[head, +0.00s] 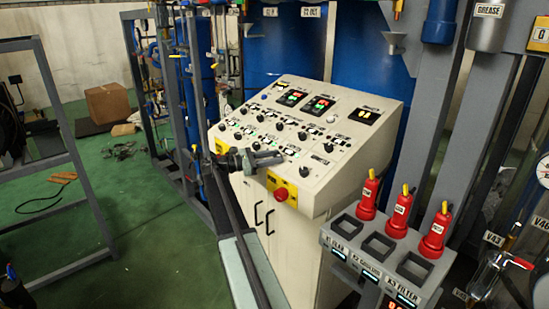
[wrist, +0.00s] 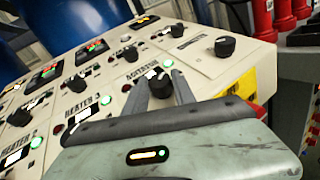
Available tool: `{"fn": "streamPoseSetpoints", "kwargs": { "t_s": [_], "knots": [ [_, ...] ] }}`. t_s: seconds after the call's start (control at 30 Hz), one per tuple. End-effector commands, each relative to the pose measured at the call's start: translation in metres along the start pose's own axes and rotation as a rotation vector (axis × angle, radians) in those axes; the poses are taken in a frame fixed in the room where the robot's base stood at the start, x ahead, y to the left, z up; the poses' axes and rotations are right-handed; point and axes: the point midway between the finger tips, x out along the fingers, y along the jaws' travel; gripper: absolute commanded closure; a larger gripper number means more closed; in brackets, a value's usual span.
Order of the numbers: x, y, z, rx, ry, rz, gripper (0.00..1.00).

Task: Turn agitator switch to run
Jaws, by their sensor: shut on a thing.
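The control panel (head: 232,120) is a sloped cream console with several black knobs. In the wrist view, the agitator switch (wrist: 160,84) is a black knob below the "AGITATOR" label (wrist: 146,77). My gripper (wrist: 166,90) is at this knob, with one grey finger on each side of it, shut on it. In the head view, my gripper (head: 268,158) reaches over the panel's lower edge from the left and hides the switch. The knob's pointer direction cannot be made out.
A red button (head: 281,194) on a yellow plate sits on the panel's front edge. Another black knob (wrist: 224,47) stands to the right of the switch. Red bottles (head: 401,211) stand on a grey rack at right. Green floor is open at left.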

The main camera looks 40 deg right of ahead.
Motion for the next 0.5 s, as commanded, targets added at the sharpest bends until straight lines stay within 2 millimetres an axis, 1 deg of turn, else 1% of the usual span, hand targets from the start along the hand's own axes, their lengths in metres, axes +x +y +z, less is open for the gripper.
{"fn": "streamPoseSetpoints", "kwargs": {
  "t_s": [0.43, 0.47, 0.5],
  "knots": [
    [-0.0001, 0.0002, 0.0001, 0.003, -0.001, -0.007, 1.00],
    [-0.0001, 0.0002, 0.0001, 0.003, -0.001, -0.007, 0.63],
    [-0.0001, 0.0002, 0.0001, 0.003, -0.001, -0.007, 0.52]
  ]
}}
